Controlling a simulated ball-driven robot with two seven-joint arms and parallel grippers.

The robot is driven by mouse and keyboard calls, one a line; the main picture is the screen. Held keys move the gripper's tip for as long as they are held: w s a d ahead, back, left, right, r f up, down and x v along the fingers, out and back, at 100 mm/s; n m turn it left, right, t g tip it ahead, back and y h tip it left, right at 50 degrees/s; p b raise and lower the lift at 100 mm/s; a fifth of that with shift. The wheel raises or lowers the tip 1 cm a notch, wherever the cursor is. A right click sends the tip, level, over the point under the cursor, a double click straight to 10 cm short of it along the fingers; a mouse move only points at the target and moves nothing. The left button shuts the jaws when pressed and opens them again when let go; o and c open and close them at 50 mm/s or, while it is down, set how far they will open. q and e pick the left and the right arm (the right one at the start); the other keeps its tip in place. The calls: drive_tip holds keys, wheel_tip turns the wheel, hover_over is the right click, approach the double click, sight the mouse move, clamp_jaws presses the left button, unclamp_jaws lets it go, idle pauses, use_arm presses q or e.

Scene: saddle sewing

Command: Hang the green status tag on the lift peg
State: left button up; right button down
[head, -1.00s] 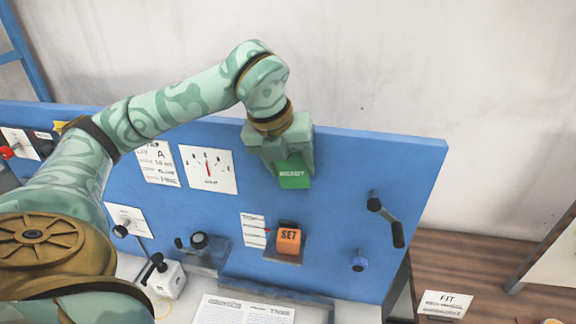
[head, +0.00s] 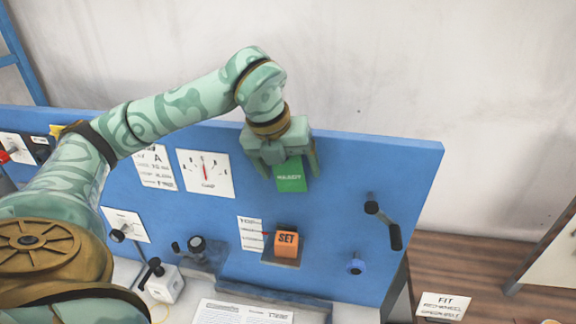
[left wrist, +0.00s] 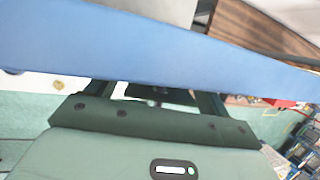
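The green status tag (head: 290,177), with pale lettering, is upright against the upper right part of the blue panel (head: 340,220). Its upper edge is hidden behind my left gripper (head: 289,167). The left gripper is open, with its fingers spread to either side of the tag. The left wrist view shows the two fingers (left wrist: 155,98) wide apart just below the panel's blue edge. The lift peg is not visible; the gripper and tag cover that area. My right gripper is not in view.
A black crank handle (head: 384,222) sticks out to the right. A gauge card (head: 206,174) is to the left.

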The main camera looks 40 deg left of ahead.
use_arm(q)
drive_tip(key=shift+r, duration=0.1)
drive_tip(key=p+v, duration=0.2)
drive_tip(key=v, duration=1.4)
drive_tip(key=shift+d, duration=0.1)
